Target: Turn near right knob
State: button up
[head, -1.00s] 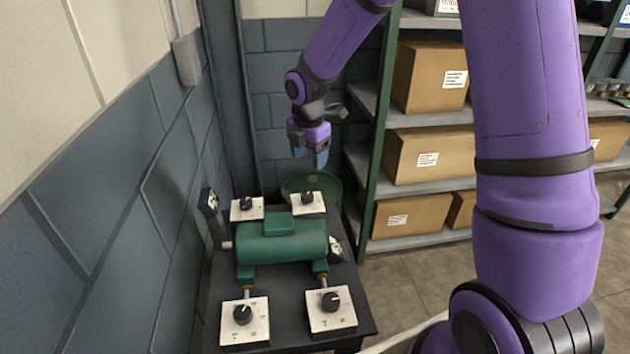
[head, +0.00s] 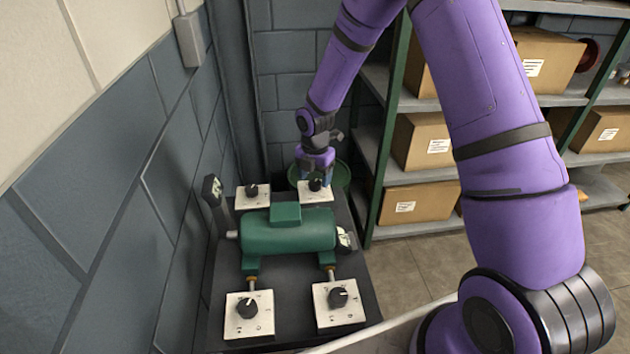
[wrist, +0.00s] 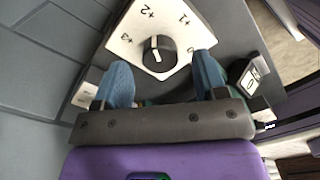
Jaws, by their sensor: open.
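The near right knob (head: 338,297) is black with a white pointer line, on a white marked plate at the front right of the black table in the head view. My gripper (head: 316,182) is away from it, over the far right knob (head: 316,185) at the back of the table. In the wrist view my open gripper (wrist: 161,66) has its two blue fingers either side of a black knob (wrist: 159,53) on a white plate marked +1, +2 and 0. The fingers look apart from the knob. The exact height gap cannot be told.
A green cylindrical casing (head: 288,232) lies in the middle of the table (head: 292,275). The near left knob (head: 247,307) and far left knob (head: 252,190) sit on white plates. A green bin (head: 341,174) stands behind, a shelf with boxes (head: 418,198) right, a wall left.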

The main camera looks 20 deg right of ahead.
jog(key=shift+f, duration=0.95)
jog(key=c, duration=0.9)
jog(key=shift+c, duration=0.2)
